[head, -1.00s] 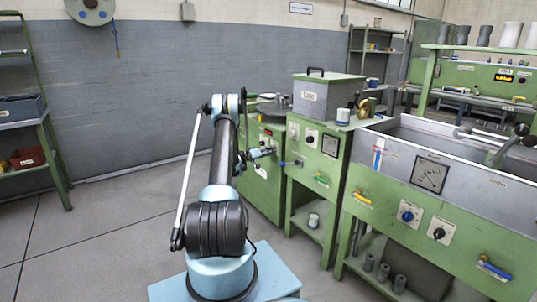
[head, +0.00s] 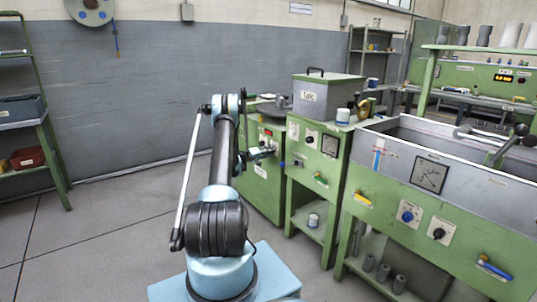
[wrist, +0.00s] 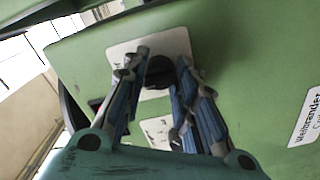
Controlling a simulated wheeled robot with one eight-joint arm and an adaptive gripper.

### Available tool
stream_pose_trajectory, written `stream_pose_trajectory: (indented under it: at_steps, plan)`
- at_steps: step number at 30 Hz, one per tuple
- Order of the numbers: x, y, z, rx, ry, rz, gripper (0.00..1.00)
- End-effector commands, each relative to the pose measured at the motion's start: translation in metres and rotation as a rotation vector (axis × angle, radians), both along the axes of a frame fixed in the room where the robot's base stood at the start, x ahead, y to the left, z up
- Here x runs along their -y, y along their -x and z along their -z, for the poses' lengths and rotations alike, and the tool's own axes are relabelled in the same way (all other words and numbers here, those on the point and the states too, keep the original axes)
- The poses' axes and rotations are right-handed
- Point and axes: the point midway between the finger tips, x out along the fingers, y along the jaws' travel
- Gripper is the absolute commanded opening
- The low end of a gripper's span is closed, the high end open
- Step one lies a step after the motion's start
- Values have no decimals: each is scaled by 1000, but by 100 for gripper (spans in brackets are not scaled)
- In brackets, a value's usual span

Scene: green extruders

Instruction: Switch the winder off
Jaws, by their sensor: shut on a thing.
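The winder (head: 262,180) appears to be the green cabinet left of the talc box's stand, with a small red display (head: 268,132) high on its front. My gripper (head: 270,152) is at the upper front of this cabinet. In the wrist view, a black round knob (wrist: 157,78) sits on a pale plate (wrist: 172,43) on the green panel. My gripper (wrist: 158,68) has one finger on each side of the knob and is shut on it. The fingers cover part of the plate, and the knob's setting cannot be read.
A green stand with the grey talc box (head: 327,97) is close on the right. Further right is a long trough machine (head: 425,170) with a dial and knobs. A green shelf (head: 45,120) stands at far left. The floor (head: 95,250) at left is clear.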

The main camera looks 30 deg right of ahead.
Motion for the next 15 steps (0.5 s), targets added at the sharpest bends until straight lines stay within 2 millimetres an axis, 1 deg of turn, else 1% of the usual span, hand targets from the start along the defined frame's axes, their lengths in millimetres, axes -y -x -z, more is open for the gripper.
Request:
stream_pose_trajectory:
  at_steps: [4,5,6,7,15]
  plan:
    - [-2,-2,2,2,-3,-4,3]
    - [-2,-2,2,2,-3,-4,33]
    - [-2,-2,2,2,-3,-4,42]
    - [-2,-2,1,2,-3,-4,47]
    - [-1,0,1,2,-2,-1,47]
